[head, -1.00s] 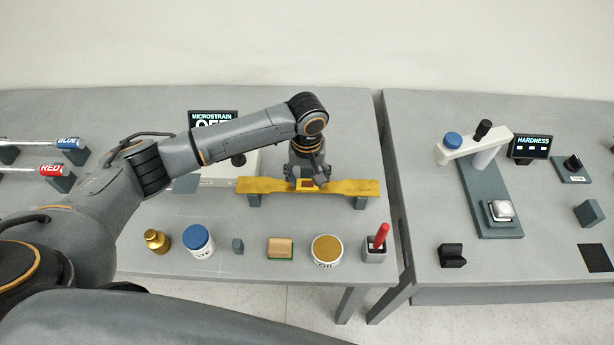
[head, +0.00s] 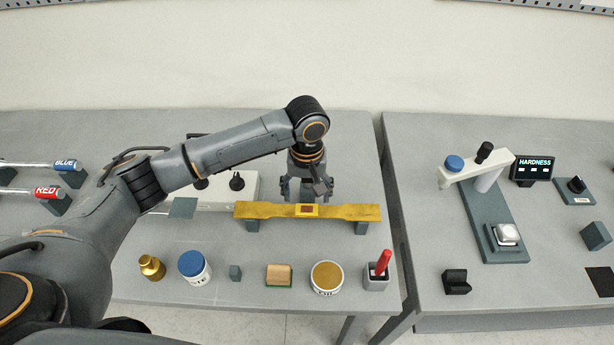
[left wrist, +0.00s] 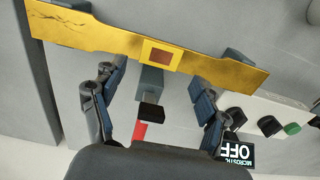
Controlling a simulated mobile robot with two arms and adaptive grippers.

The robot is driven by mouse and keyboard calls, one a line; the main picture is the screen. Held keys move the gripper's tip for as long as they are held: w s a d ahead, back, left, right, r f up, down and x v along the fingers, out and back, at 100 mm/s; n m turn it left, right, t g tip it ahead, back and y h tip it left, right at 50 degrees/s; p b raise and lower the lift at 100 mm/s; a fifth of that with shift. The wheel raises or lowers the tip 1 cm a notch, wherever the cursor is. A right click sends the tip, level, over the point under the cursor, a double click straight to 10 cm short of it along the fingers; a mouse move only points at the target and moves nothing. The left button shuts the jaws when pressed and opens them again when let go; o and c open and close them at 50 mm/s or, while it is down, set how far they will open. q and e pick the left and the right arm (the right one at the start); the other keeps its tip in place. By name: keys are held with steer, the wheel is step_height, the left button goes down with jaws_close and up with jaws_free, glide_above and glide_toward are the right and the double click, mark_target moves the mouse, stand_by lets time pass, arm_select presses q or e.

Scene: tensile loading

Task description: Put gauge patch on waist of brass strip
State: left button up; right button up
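The brass strip (head: 350,212) lies level across two dark supports near the back of the left table. The gauge patch (head: 307,210), a small yellow square with a reddish-brown centre, sits on the narrow waist of the strip. In the left wrist view the patch (left wrist: 161,57) lies across the waist of the strip (left wrist: 85,33), with its edges close to the strip's sides. My left gripper (head: 307,192) is just behind the strip at the patch. In the left wrist view its fingers (left wrist: 156,105) are spread wide, empty and apart from the patch. My right gripper is not in view.
A white meter box (head: 222,193) with black knobs stands behind and left of the strip; my arm hides its display. A brass weight (head: 151,267), blue-lidded jar (head: 194,267), green-based block (head: 279,275), oil tin (head: 327,277) and red-handled tool (head: 383,262) line the front.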

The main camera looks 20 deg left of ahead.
mark_target(307, 207)
arm_select(q)
step_height(307, 207, up, 9)
steer(key=b, duration=0.1)
steer(key=shift+f, duration=0.2)
stand_by(0.4)
